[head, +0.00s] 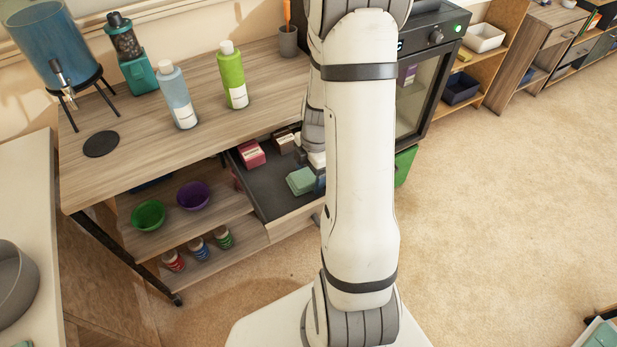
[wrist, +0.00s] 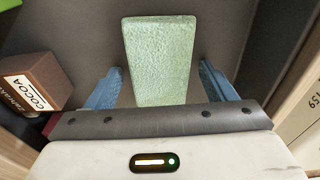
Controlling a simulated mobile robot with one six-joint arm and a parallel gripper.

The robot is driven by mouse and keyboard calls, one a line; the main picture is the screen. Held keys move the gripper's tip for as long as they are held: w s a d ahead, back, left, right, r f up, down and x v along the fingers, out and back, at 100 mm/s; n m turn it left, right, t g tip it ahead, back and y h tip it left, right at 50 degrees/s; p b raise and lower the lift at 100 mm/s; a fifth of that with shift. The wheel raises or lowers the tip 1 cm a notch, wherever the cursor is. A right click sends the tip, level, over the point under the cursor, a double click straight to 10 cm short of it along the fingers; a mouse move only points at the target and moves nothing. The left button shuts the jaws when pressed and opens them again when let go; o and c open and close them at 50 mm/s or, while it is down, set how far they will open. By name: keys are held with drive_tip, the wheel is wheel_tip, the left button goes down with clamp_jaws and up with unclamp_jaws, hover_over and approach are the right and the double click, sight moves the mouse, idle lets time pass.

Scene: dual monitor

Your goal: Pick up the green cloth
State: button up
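The green cloth (head: 300,180) is a pale green folded block lying in the open drawer (head: 268,203) under the wooden counter. In the wrist view the cloth (wrist: 158,55) stretches straight out ahead, between the two blue fingers of my gripper (wrist: 160,66). The fingers are open, one on each side of the cloth, with a narrow gap visible on each side. The cloth's near end is hidden behind the gripper's grey edge. In the head view my arm covers most of the gripper and the drawer's right part.
A red box (head: 251,154) is in the drawer's back. The counter (head: 165,160) overhangs the drawer. Bottles, including a green one (head: 232,76), stand on it.

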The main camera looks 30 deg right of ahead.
sight(309, 175)
drive_tip(key=c, duration=0.8)
drive_tip(key=shift+o, duration=0.2)
wheel_tip(309, 175, up, 10)
drive_tip(key=p, duration=0.1)
